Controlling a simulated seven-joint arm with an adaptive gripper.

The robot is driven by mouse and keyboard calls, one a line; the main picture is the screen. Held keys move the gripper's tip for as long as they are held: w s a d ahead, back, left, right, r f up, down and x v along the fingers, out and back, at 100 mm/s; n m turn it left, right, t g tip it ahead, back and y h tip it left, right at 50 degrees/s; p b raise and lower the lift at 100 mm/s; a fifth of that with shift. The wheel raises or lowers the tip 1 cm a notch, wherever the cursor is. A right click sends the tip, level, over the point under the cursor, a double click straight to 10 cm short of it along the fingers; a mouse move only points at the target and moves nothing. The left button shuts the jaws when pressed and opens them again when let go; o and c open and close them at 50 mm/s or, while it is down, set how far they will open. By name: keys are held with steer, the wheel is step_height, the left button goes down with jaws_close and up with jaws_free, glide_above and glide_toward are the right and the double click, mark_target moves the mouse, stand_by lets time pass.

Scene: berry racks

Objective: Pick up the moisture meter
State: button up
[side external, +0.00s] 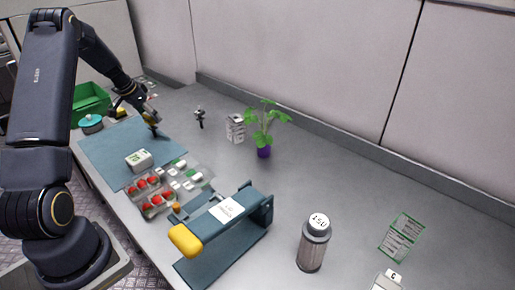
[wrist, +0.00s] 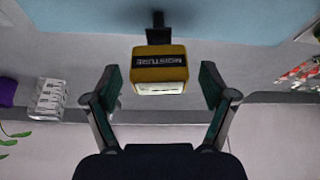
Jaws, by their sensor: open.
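The moisture meter (wrist: 159,68) shows in the wrist view as a yellow-framed block. It has a dark label reading MOISTURE upside down, a pale face and a black part at its top. My gripper (wrist: 160,84) is open, with one finger to the left and one to the right of the meter. Gaps show on both sides, so the fingers appear not to touch it. In the side external view my gripper (side external: 148,112) is low over the far right part of the blue mat (side external: 112,143). The meter is small and partly hidden there.
A white box (side external: 138,160) and a strawberry tray (side external: 158,204) lie nearer. A green crate (side external: 90,101) and teal round container (side external: 91,124) stand left. A small black item (side external: 199,114), potted plant (side external: 264,150), yellow-ended teal device (side external: 240,232) and grey cylinder (side external: 313,247) stand right.

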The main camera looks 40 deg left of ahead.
steer(key=c, duration=1.3)
steer(key=shift+r, duration=0.1)
